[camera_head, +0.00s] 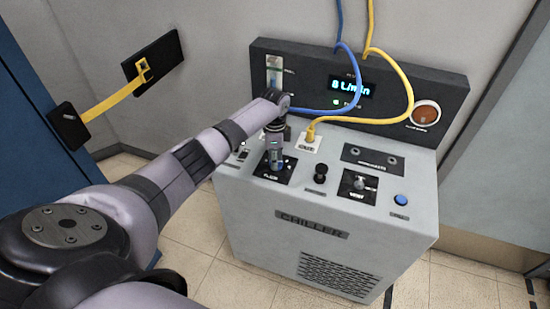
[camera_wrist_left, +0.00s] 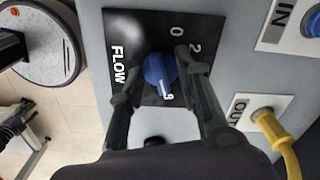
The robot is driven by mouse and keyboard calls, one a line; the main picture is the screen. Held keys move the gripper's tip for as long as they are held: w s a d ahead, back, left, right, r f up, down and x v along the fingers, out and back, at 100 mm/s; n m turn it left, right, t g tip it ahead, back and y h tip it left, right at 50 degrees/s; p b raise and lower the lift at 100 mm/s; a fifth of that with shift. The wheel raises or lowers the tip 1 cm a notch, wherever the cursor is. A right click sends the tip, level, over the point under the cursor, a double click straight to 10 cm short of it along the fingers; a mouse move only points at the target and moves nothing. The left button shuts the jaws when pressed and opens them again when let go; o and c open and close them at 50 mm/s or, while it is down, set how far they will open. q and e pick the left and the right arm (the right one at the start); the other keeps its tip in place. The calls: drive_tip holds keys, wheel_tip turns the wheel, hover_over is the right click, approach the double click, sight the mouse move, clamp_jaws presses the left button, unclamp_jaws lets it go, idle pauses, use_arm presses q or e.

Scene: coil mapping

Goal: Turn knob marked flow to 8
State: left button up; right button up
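The blue flow knob (camera_wrist_left: 158,70) sits on a black plate (camera_wrist_left: 122,22) marked FLOW, with 0 and 2 readable. Its white pointer mark faces down toward a digit at the lower edge, which is hard to read. My left gripper (camera_wrist_left: 157,66) points down over the knob, one finger on each side. A gap shows at the left finger; the right finger is close to the knob's edge, and contact is unclear. In the head view my left gripper (camera_head: 276,158) stands over the flow plate. The lit display (camera_head: 351,87) reads 8 L/min. My right gripper is not in view.
The chiller (camera_head: 312,226) has a yellow hose (camera_head: 408,95) in OUT and a blue hose (camera_head: 325,110) behind my gripper. A black knob (camera_head: 320,172), another knob (camera_head: 359,183) and a blue button (camera_head: 401,199) lie to the right. Air above the right side is free.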

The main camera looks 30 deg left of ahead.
use_arm(q)
wheel_tip(320, 180, up, 12)
idle(0.5)
drive_tip(key=shift+f, duration=0.1)
